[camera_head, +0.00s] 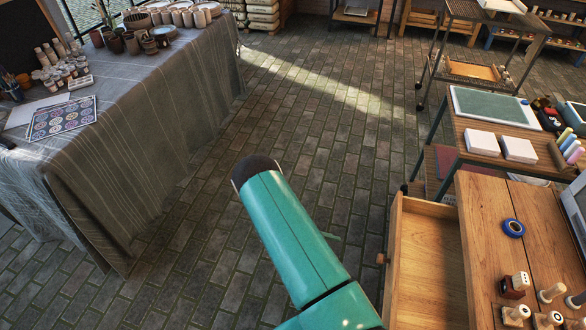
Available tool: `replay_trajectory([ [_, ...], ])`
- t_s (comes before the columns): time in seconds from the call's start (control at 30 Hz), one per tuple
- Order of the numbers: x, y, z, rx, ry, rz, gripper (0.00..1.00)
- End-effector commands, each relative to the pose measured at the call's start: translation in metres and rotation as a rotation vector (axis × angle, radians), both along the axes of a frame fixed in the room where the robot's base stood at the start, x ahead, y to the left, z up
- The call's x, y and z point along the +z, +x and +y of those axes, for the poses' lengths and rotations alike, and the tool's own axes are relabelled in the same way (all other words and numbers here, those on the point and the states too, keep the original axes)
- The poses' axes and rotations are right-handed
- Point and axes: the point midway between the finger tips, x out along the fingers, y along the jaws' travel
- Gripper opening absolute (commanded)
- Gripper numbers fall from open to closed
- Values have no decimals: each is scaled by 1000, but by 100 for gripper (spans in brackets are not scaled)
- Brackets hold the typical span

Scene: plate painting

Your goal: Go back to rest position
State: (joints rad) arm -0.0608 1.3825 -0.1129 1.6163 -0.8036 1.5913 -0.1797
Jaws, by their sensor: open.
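My teal arm (290,235) rises from the bottom middle of the head view and reaches up and left over the brick floor. Its rounded dark end (257,170) shows near the middle of the picture. No fingers show there, and my gripper is out of sight. Nothing is seen touching the visible part of the arm.
A cloth-covered table (150,110) with pots and paint jars stands at left. At right, an open, empty drawer (425,265) juts from a wooden workbench (490,235) holding blue tape (513,228) and stampers. A wheeled cart (470,45) stands behind. The brick floor (330,130) between is clear.

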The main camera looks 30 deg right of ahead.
Motion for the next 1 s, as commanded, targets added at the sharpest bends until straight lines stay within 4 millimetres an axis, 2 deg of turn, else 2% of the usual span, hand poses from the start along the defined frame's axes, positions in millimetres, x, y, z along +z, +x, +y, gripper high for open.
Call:
replay_trajectory([
  [0.17, 2, 1, 0, -2, 2, -7, 52],
  [0.27, 13, 7, 3, -15, 15, -42, 52],
  [0.33, 27, 14, 7, -34, 33, -90, 52],
  [0.6, 104, 38, 29, -131, 133, -350, 52],
  [0.8, 161, 45, 47, -196, 213, -546, 52],
  [1.0, 216, 44, 66, -256, 295, -742, 52],
])
